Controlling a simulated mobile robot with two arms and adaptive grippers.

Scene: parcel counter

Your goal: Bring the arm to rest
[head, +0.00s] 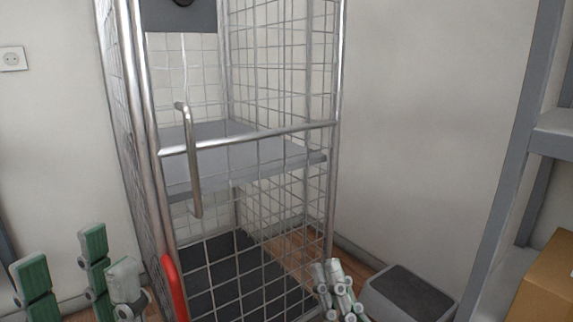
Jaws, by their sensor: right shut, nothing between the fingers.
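My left gripper (66,258) is at the lower left, with its green-padded fingers spread apart and nothing visible between them. My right gripper (334,270) is at the bottom, right of centre, its fingers together and empty. It shows in front of the lower right corner of a wire roll cage (241,140). I cannot tell whether it touches the cage. Most of both arms is out of view.
The roll cage has a grey middle shelf (240,152), a bent metal handle (189,160) and a red part (174,287) low in front. A grey step stool (408,293) stands right of it. At the right edge, a shelf rack (510,170) holds a cardboard box (548,285).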

